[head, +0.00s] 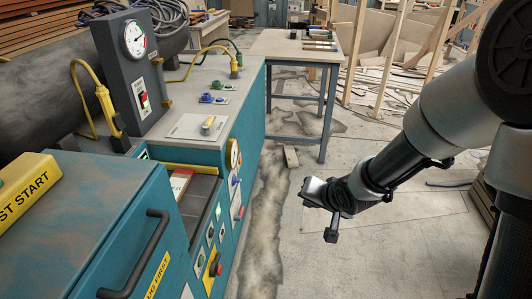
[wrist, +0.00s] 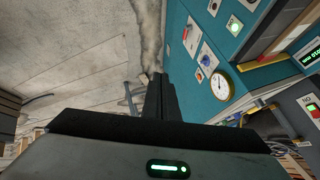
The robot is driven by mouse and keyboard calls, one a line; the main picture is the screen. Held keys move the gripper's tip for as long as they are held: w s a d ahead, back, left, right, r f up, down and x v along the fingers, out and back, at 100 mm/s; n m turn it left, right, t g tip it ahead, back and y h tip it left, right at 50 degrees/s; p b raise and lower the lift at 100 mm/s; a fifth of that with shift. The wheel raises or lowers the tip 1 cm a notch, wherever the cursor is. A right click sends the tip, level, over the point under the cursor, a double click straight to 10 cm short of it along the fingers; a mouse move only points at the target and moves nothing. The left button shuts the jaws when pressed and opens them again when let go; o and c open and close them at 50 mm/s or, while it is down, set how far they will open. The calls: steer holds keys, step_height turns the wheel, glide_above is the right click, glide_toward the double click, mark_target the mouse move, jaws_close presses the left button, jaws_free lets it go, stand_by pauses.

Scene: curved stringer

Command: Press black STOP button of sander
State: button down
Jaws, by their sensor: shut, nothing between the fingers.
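The teal sander cabinet (head: 120,225) stands at the left in the head view, with a control panel on its right-facing side. Small round buttons (head: 210,232) and a red mushroom button (head: 215,266) sit on that panel. Round buttons (wrist: 234,25) also show at the top of the wrist view. I cannot read a STOP label or tell which button is the black one. My gripper (head: 309,193) is shut and empty, held over the floor to the right of the panel and apart from it. Its closed fingers (wrist: 157,82) show in the wrist view.
A dial gauge (head: 234,153) and small knobs are farther along the teal side. A grey box with a gauge and red switch (head: 143,98) stands on top. A dark handle (head: 138,255) sticks out at the front. A workbench (head: 300,46) is behind. The floor between is open.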

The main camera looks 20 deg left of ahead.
mark_target(212, 233)
steer(key=s+a+f+m+y+b, duration=0.1)
steer(key=s+a+f+y+b, duration=0.1)
steer(key=a+f, duration=0.5)
steer(key=s+a+f+m+g+y+b, duration=0.1)
steer(key=s+a+f+m+y+b, duration=0.1)
steer(key=a+f, duration=0.5)
steer(key=shift+s+a+f+y+b, duration=0.35)
steer(key=shift+f+y+b, duration=0.35)
steer(key=shift+f+y, duration=0.25)
steer(key=shift+a+r, duration=0.1)
steer(key=s+a+b, duration=0.1)
steer(key=a+b, duration=0.1)
steer(key=a, duration=0.6)
steer(key=shift+a, duration=0.3)
steer(key=shift+b, duration=0.3)
steer(key=shift+a, duration=0.4)
